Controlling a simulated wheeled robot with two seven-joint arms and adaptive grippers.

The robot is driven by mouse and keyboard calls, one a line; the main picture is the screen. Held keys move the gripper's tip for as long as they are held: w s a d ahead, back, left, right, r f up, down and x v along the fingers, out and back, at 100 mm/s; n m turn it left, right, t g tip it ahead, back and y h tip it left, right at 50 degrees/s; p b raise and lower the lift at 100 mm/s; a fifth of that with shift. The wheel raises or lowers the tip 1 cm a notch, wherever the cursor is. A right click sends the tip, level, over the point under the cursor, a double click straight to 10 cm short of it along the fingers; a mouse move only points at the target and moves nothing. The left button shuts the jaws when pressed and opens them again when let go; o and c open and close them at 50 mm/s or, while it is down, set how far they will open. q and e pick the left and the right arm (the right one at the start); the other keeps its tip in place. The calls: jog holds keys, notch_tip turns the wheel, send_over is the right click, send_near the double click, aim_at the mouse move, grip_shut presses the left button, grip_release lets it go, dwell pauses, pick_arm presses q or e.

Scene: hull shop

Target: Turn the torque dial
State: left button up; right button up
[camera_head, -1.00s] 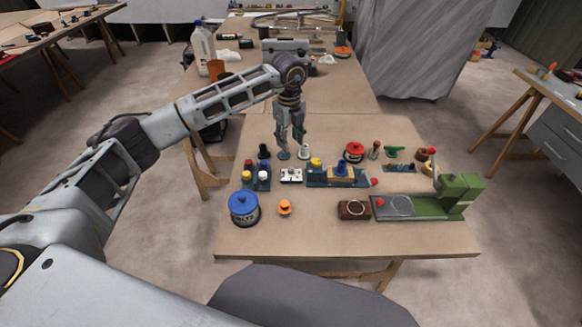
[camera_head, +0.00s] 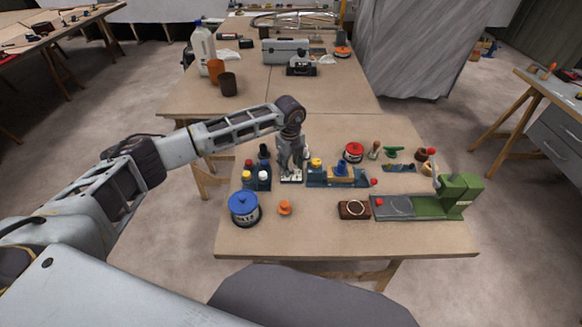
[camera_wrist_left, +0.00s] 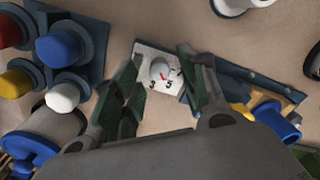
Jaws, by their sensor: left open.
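The torque dial (camera_wrist_left: 160,68) is a pale round knob with a red mark on a white plate (camera_wrist_left: 148,52) with dark numerals. In the head view the plate (camera_head: 291,180) shows just below my left gripper (camera_head: 291,170), which hides most of the dial. In the left wrist view my left gripper (camera_wrist_left: 157,84) is open, with one green-grey finger on each side of the knob. I see a gap between the knob and each finger. I cannot tell how far above the plate the fingertips are. My right gripper is in neither view.
A rack of coloured knobs (camera_head: 249,183) stands close left of the dial, and a blue block with coloured parts (camera_head: 330,183) close right. A blue-lidded tin (camera_head: 244,208), orange knob (camera_head: 285,207) and green press (camera_head: 457,195) stand nearer. The table's front is clear.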

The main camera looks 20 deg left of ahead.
pick_arm(q)
jog(key=shift+f, duration=0.7)
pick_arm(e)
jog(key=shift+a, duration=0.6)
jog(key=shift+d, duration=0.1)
pick_arm(q)
grip_shut()
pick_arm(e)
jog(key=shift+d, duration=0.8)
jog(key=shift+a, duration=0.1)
